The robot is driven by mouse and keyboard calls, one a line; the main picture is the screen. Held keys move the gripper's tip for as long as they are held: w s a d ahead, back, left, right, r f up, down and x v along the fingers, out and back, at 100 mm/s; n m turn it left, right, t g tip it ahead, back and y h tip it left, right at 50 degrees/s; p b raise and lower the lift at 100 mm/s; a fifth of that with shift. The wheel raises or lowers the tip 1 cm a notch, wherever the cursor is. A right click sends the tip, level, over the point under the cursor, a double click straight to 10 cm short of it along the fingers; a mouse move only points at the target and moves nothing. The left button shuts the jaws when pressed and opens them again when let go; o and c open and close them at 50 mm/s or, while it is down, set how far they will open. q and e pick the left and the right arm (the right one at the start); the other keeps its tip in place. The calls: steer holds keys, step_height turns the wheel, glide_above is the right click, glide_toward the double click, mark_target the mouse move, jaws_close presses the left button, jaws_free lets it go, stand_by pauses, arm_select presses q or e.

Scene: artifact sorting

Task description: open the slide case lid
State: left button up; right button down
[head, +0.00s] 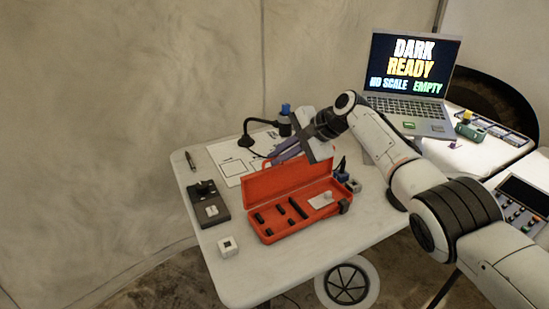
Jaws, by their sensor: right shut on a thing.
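The red slide case (285,230) stands on the white table. Its red lid (285,182) is raised, roughly upright at the back of the case. Dark slots and a pale piece show in the case's inside. My right gripper (275,158) reaches in from the right and is shut at the top edge of the lid. The exact contact of its fingertips with the lid is hard to make out. My left gripper is not in view.
A dark device (207,207) and a small white cube (228,246) are left of the case. A pen (190,161), printed sheet (227,152) and black gooseneck lamp (247,141) are behind. A laptop (408,107) reads "DARK READY", "NO SCALE", "EMPTY".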

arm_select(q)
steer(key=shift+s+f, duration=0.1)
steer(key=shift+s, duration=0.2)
arm_select(e)
steer(key=shift+w+r, duration=0.1)
steer(key=shift+r, duration=0.05)
steer(key=c, duration=1.9)
jaws_free()
arm_select(q)
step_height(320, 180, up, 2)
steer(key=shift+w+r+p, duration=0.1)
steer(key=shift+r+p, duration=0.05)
steer(key=shift+p, duration=0.9)
arm_select(e)
steer(key=v, duration=1)
